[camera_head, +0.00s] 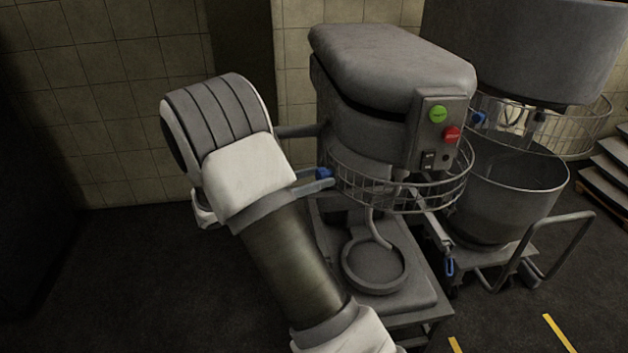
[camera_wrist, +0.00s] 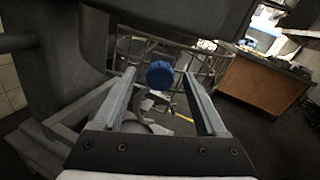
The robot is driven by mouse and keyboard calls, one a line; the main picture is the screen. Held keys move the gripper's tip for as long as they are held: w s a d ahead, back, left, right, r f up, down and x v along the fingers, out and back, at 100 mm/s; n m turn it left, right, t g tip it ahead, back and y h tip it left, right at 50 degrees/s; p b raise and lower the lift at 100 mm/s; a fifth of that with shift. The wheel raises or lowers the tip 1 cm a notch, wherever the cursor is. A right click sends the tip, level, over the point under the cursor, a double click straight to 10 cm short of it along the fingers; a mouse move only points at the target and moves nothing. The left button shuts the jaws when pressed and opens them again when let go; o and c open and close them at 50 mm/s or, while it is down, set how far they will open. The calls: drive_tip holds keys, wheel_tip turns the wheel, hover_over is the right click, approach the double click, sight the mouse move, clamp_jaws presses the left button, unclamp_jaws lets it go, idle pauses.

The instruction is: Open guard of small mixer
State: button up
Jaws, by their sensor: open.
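The small mixer (camera_head: 385,80) stands in the middle of the head view, with a green and a red button on its front. Its wire guard (camera_head: 425,195) rings the space under the mixer head. A blue knob (camera_head: 324,173) sits at the guard's left end. In the wrist view the blue knob (camera_wrist: 160,74) lies between the open fingers of my gripper (camera_wrist: 162,85), with the wire guard (camera_wrist: 200,62) behind it. I cannot tell whether the fingers touch the knob. In the head view my gripper (camera_head: 318,184) reaches the knob from the left, partly hidden by my arm.
A larger mixer with a metal bowl (camera_head: 505,190) and its own wire guard (camera_head: 560,125) stands close on the right. A bent tube handle (camera_head: 550,250) juts out in front of it. A tiled wall (camera_head: 100,100) is behind. Dark floor at the lower left is clear.

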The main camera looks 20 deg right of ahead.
clamp_jaws()
idle(0.4)
idle(1.0)
